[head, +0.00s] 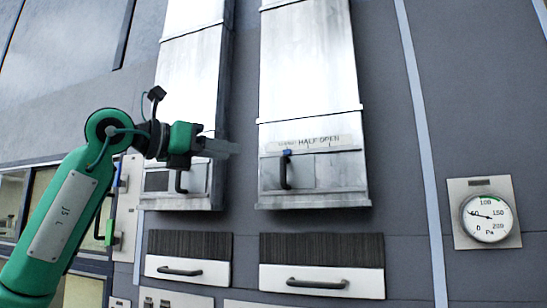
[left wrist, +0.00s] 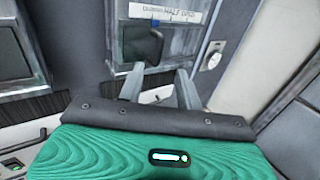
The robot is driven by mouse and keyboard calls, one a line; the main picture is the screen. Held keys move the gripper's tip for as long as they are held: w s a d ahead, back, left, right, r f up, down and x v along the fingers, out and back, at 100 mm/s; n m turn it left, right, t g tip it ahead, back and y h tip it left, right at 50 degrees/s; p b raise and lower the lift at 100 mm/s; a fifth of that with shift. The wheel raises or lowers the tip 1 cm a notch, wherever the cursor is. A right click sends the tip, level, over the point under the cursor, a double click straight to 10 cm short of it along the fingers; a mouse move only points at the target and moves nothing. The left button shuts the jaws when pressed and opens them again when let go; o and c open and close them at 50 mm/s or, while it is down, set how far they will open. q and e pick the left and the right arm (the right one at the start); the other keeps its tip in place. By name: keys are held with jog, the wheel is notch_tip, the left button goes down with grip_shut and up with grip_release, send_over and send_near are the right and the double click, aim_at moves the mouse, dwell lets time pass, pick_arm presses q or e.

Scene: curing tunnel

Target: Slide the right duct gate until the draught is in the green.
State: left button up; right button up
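The right duct (head: 309,60) has a gate with a black upright handle (head: 285,172) and a blue pointer (head: 287,153) near the left end of a scale label (head: 318,143) reading "HALF" and "OPEN". The round gauge (head: 487,217), marked in Pa, has its needle pointing left near 50, outside the green arc at the top. My left gripper (head: 228,148) is open and empty, left of the right gate's handle and apart from it. In the left wrist view a dark handle (left wrist: 152,45) lies beyond the spread fingers (left wrist: 160,82). My right gripper is not in view.
The left duct (head: 190,80) has its own dark handle (head: 181,182) just below my gripper. Drawers with bar handles (head: 180,271) (head: 317,284) sit below the ducts. A pale vertical strip (head: 420,120) separates the right duct from the gauge. The wall between them is clear.

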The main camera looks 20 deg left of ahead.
aim_at(274, 159)
pick_arm(q)
jog(key=p+x, duration=0.5)
jog(key=x, duration=0.7)
jog(key=shift+w+d, duration=0.1)
jog(key=shift+w, duration=0.1)
grip_shut()
